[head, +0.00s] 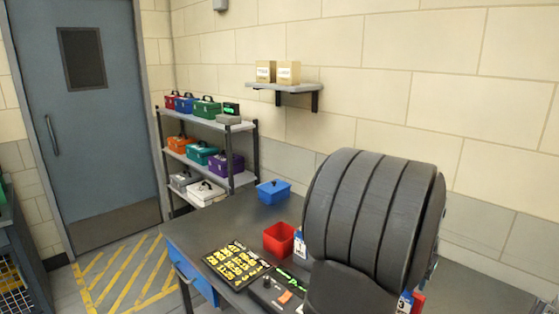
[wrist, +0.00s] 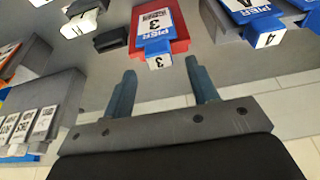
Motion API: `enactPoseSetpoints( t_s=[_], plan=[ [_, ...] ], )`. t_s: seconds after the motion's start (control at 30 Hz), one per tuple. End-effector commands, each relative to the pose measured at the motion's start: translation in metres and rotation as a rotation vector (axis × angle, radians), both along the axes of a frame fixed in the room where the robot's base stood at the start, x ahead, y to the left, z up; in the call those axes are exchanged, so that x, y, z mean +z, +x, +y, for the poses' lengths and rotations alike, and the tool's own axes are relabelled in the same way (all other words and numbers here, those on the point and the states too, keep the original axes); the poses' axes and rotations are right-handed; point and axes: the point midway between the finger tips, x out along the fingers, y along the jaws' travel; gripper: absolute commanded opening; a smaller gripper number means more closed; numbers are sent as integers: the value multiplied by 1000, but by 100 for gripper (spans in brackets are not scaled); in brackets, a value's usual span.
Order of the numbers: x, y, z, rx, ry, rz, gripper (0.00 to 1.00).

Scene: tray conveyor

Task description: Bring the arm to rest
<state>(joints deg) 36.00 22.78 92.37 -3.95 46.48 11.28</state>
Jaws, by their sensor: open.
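My gripper (wrist: 160,66) shows in the wrist view with its two blue-grey fingers spread apart and nothing between them. Beyond the fingertips is a red piece (wrist: 177,44) with a blue-and-white tag marked PIER 3. I cannot tell how far the fingertips are from it. In the head view a large dark ribbed part of my arm fills the right side and hides much of the table; the gripper itself does not show there.
A rack (head: 243,180) of toolboxes stands behind. In the wrist view a blue PIER 4 piece (wrist: 243,8) sits at upper right.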

Motion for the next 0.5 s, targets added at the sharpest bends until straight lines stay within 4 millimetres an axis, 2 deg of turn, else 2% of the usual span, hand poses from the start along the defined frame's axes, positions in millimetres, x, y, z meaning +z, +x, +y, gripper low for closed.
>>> enactPoseSetpoints(
  t_s=[0.03, 0.2, 0.5],
  plan=[
    [-8, 1, -1, 0, 1, 3, 54],
    [-21, 4, -5, 0, 1, 1, 54],
    [-15, 5, -5, 0, -1, -1, 54]
  ],
)
